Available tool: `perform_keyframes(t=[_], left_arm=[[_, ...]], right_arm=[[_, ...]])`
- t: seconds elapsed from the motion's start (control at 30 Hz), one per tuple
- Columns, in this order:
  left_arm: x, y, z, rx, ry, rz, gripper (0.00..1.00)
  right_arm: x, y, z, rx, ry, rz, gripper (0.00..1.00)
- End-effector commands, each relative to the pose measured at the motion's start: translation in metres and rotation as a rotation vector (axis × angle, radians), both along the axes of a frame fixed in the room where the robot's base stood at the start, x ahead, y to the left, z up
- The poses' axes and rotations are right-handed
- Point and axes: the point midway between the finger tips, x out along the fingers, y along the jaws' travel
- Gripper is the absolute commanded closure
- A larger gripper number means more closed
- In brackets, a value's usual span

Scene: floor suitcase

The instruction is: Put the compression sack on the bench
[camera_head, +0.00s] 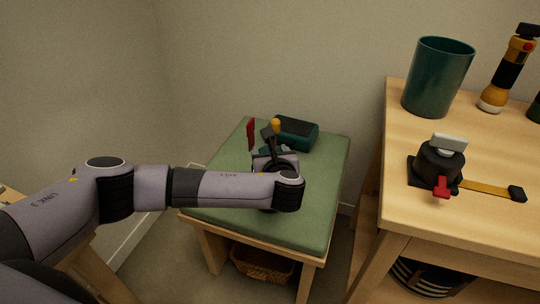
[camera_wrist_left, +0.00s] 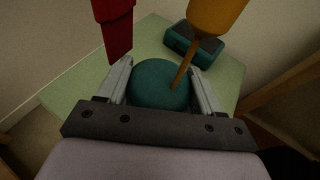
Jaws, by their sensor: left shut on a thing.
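The bench (camera_head: 312,215) has a green padded top and wooden legs; its top also shows in the left wrist view (camera_wrist_left: 75,85). My left gripper (camera_head: 268,152) is over the bench, partly hidden behind its own wrist. In the left wrist view, my left gripper (camera_wrist_left: 160,85) is shut on a rounded dark teal thing, seemingly the compression sack (camera_wrist_left: 155,82), held between both fingers. Whether its underside touches the pad is hidden. A red piece (camera_wrist_left: 115,30) and an orange handle with a thin shaft (camera_wrist_left: 215,15) appear close to the fingers. My right gripper is not in view.
A teal case with a dark lid (camera_head: 297,132) lies at the bench's back. A wicker basket (camera_head: 262,262) sits below. On the wooden table at right are a teal bin (camera_head: 438,76), a flashlight (camera_head: 507,70) and a black strapped device (camera_head: 437,165). The bench's front right is clear.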

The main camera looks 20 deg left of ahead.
Motion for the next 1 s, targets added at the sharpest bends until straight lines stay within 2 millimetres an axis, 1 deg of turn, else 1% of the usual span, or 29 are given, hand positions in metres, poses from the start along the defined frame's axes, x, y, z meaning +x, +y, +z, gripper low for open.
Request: perform_keyframes(t=[0.07,0.1,0.17,0.47,0.57,0.67,0.8,1.0], left_arm=[[0.0,0.0,0.001,-0.002,-0.001,0.0,0.98],[0.0,0.0,0.0,-0.002,0.001,0.0,0.25],[0.0,0.0,0.0,-0.002,0.001,0.0,0.06],[-0.001,0.0,0.0,-0.002,0.001,0.0,0.06],[-0.005,-0.003,0.003,-0.002,0.003,-0.001,0.06],[-0.016,-0.008,0.008,-0.003,0.004,-0.002,0.06],[-0.04,-0.021,0.019,-0.004,0.005,-0.004,0.06],[-0.075,-0.039,0.033,-0.004,0.003,-0.003,0.06]], right_arm=[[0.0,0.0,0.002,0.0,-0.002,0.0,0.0],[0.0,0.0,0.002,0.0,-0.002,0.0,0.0],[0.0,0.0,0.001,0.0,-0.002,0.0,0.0],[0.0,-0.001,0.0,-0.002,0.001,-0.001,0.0],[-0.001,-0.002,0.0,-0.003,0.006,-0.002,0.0],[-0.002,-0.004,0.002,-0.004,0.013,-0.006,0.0],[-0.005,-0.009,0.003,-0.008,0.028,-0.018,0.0],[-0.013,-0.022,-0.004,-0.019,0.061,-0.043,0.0]])
